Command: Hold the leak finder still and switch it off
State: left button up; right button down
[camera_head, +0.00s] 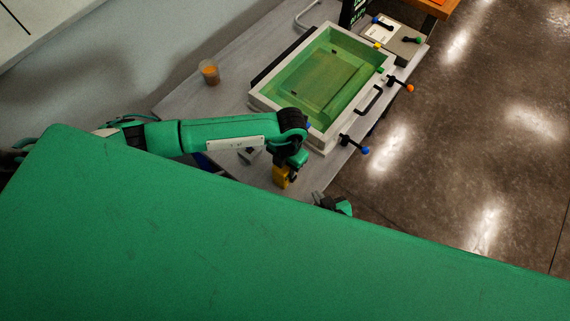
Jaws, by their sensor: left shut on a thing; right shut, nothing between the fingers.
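The leak finder appears to be the small yellow-orange device (280,177) near the front edge of the grey bench. My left gripper (289,172) reaches over the bench and is shut on it, holding it from above and the right. The device's switch cannot be made out. My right gripper (324,203) shows only in part, just beyond the bench's front edge, below and right of the device. It is shut, empty and apart from the device. The rest of the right arm is hidden behind a large green part of my body.
A white-rimmed bath (259,103) with a green inside stands on the grey bench (228,93). Blue and orange-tipped handles (365,150) stick out on its right. A cup (210,73) stands at the back left. A small grey object (249,156) lies left of the device. Open floor lies right.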

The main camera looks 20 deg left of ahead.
pick_arm(q)
jog(key=o, duration=1.2)
jog(key=shift+c, duration=0.2)
